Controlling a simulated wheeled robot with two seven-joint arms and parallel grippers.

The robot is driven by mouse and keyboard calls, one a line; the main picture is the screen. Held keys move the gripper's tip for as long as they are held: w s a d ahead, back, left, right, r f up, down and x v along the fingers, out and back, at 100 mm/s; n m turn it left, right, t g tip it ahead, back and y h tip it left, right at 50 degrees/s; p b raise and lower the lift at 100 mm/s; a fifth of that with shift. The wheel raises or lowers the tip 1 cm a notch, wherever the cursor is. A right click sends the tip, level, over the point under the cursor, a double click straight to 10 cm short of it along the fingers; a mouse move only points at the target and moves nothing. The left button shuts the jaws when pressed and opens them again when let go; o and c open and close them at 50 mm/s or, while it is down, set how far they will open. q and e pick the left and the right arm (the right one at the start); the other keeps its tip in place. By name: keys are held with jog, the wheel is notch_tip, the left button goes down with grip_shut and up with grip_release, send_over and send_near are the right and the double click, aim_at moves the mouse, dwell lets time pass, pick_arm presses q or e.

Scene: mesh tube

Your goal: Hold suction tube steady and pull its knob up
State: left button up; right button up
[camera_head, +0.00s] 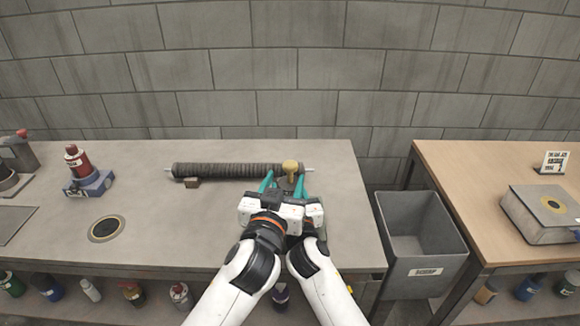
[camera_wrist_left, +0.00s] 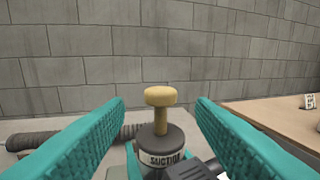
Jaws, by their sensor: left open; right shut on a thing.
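The suction tube (camera_wrist_left: 174,141) is a dark grey upright cylinder with a white "SUCTION" label, seen in the left wrist view. Its yellow knob (camera_wrist_left: 160,97) stands up on a thin stem above the top. In the head view the knob (camera_head: 291,166) shows just beyond my grippers, which hide most of the tube. My left gripper (camera_wrist_left: 161,103) is open, its teal fingers on either side of the knob with gaps. My right gripper (camera_head: 301,208) is shut on the tube's body, low down; its grip is largely hidden.
A red bottle on a blue block (camera_head: 93,184) stands left. A grey bin (camera_head: 424,240) fills the gap before the wooden table (camera_head: 450,165).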

aim_at(289, 171)
pick_arm(q)
jog(key=x, duration=0.5)
jog(key=shift+w+d, duration=0.1)
jog(key=shift+w, duration=0.25)
jog(key=shift+r, duration=0.1)
grip_shut()
